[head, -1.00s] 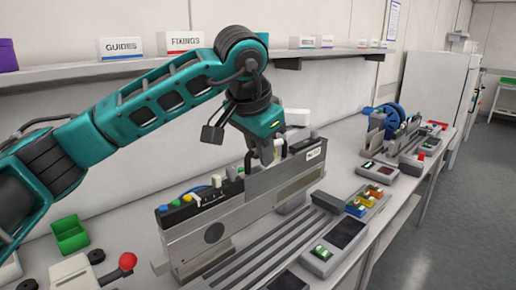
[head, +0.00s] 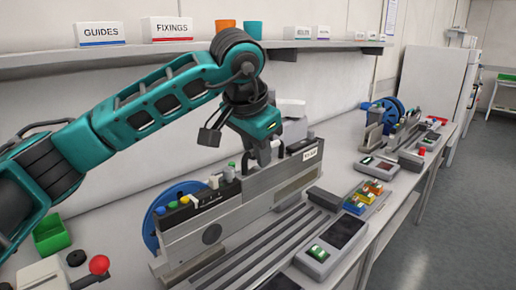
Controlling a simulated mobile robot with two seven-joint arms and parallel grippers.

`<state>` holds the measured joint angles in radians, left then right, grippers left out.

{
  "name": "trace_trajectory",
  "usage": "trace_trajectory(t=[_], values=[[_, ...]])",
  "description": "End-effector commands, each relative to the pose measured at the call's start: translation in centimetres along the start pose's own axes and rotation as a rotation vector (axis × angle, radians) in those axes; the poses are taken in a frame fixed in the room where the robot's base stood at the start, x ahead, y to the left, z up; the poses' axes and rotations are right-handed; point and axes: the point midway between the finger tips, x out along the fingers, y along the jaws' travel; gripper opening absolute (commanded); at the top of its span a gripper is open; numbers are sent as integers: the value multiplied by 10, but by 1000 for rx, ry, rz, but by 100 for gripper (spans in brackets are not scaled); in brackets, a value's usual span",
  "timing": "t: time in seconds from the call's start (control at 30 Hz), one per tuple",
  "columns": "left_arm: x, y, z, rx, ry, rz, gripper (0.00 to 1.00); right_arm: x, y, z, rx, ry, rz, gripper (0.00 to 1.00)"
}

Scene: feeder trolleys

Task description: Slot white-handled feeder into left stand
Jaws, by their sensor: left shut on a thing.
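A long grey feeder (head: 205,235) with a dark round mark on its side stands upright over the near bench. Coloured knobs line its top left end, and a white label (head: 310,154) is at its right end. My left gripper (head: 264,158) is shut on the top of this feeder near its middle; the fingers hide the gripped part, so I cannot tell the handle's colour. A grooved grey stand (head: 262,254) lies in front of and below the feeder. I cannot tell whether the feeder's underside touches it. My right gripper is not in view.
A blue reel (head: 160,217) shows behind the feeder's left end. A red-knobbed lever (head: 98,265) and green bin (head: 50,234) are at left. A device with a dark screen (head: 345,233) and a tray of coloured parts stand at right. A shelf (head: 150,58) runs above.

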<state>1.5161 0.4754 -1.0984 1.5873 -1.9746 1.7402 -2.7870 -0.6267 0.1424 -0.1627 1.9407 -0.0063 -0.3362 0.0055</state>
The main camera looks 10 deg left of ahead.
Motion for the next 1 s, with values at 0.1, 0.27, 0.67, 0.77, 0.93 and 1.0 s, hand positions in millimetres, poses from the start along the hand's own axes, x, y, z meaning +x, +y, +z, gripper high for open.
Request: trace_trajectory(t=[0.1,0.27,0.67,0.77,0.93,1.0], values=[[13,3,5,0,7,-1,0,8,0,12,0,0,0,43],[27,6,11,0,7,0,0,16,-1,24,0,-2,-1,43],[62,13,25,-1,7,-2,0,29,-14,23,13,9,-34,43],[70,15,28,0,8,-1,0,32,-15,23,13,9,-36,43],[79,17,32,0,8,-1,0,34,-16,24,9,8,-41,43],[80,17,32,0,8,-1,0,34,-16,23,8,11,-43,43]])
